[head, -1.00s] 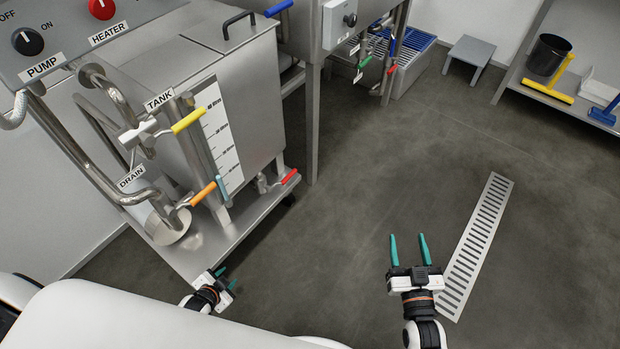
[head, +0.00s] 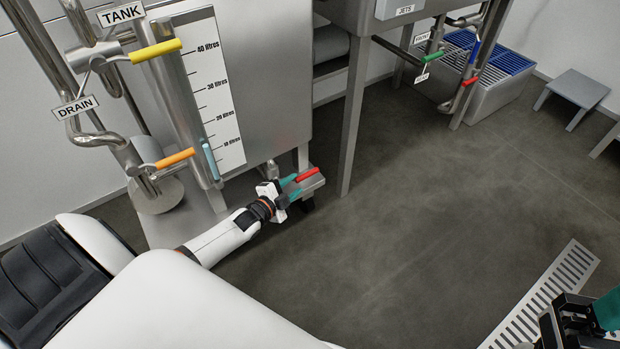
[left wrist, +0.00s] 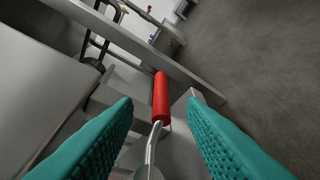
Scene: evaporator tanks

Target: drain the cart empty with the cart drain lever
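A red-handled lever (head: 307,174) sits low on the cart's right side, by the outlet pipe at the tank's foot. It also shows in the left wrist view (left wrist: 161,98). My left gripper (head: 291,188) is open at this lever, with a teal finger on each side of the red handle and gaps between. The cart tank (head: 280,90) has a litre scale (head: 215,90); a light blue column (head: 211,162) beside it reaches about the 10 litre mark. My right gripper (head: 598,312) is partly cut off at the lower right corner; its opening is not clear.
An orange lever (head: 175,158) is near the DRAIN label (head: 76,107), with a yellow lever (head: 155,50) above. A metal leg (head: 353,120) stands just right of the cart. A floor grate (head: 545,295) lies at the right. The middle floor is clear.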

